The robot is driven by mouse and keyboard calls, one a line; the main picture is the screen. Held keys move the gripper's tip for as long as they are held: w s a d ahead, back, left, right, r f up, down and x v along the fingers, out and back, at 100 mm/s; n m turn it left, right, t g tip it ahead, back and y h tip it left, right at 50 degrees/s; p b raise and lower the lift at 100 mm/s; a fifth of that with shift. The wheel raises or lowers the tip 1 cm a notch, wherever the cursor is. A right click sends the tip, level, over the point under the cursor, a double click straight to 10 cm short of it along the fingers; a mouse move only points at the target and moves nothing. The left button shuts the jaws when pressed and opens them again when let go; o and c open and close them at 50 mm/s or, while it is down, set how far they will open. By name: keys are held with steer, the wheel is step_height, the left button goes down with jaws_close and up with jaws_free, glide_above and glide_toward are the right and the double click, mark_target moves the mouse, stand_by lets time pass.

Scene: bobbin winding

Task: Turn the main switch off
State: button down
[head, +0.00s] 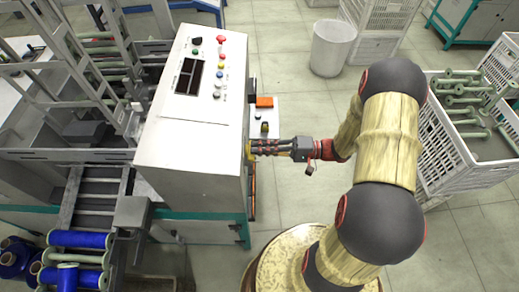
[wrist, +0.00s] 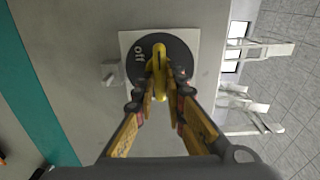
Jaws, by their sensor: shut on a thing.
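The main switch is a dark round disc (wrist: 180,49) on a white square plate (wrist: 127,38), with a yellow handle (wrist: 159,60) across its middle. The word "off" is printed left of the handle in the wrist view; any marking on the right is too small to read. The handle stands roughly upright in that picture. My gripper (wrist: 160,88) is shut on the handle, one finger on each side. In the head view my gripper (head: 255,147) reaches the right side of the white machine cabinet (head: 200,139), and the switch is mostly hidden there.
The cabinet top carries a control panel (head: 188,76) with buttons. A small latch (wrist: 110,73) sits beside the switch plate. A white crate of green bobbins (head: 445,150) stands right of my arm. A white bin (head: 332,47) stands behind on open floor.

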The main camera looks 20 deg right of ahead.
steer(key=c, duration=1.8)
jaws_free()
steer(key=shift+c, duration=0.2)
steer(key=shift+d, duration=0.15)
steer(key=v, duration=1.1)
steer(key=shift+s+d, duration=0.2)
steer(key=shift+d, duration=0.15)
